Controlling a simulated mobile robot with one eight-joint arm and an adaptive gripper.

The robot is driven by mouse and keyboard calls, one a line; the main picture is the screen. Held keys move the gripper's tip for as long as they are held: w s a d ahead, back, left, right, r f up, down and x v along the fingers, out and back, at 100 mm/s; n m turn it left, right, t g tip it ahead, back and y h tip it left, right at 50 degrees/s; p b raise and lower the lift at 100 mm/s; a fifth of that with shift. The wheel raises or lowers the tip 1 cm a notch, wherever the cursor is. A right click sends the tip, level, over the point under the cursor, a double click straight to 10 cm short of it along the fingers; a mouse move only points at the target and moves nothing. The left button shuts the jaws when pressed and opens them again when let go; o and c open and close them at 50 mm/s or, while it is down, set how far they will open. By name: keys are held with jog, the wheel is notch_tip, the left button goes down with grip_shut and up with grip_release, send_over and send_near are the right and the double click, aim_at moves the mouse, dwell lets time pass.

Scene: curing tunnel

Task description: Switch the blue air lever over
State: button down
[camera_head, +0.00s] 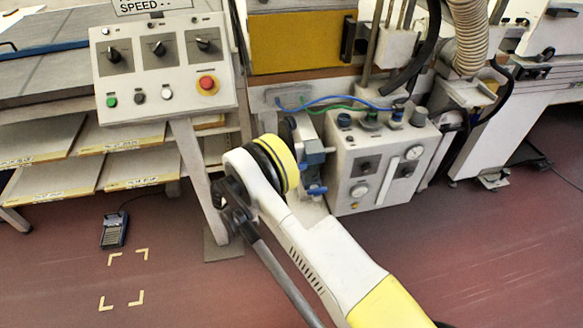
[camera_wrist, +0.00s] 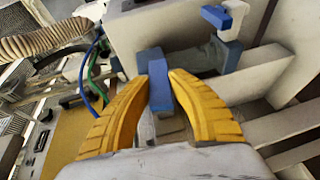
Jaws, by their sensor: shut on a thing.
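In the wrist view, a blue lever (camera_wrist: 159,82) stands between the two yellow fingers of my gripper (camera_wrist: 158,78), which is shut on it. Behind it is a grey-blue valve body (camera_wrist: 200,60) on a pale metal part. A second blue handle with a white end (camera_wrist: 218,17) sits up and to the right, apart from the fingers. In the head view, blue valve parts (camera_head: 315,190) show just right of my yellow-ringed wrist. My arm hides the fingers and the gripped lever there.
A pale control box (camera_head: 375,165) with gauges and knobs stands right of my wrist. Blue and green hoses (camera_head: 335,103) run above it. A sloped panel with a red button (camera_head: 207,83) is at upper left.

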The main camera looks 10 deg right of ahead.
jog(key=shift+r+h, duration=0.15)
jog(key=shift+h, duration=0.55)
jog(key=shift+r+n, duration=0.1)
jog(key=shift+n, duration=0.2)
jog(key=c, duration=1.2)
grip_release()
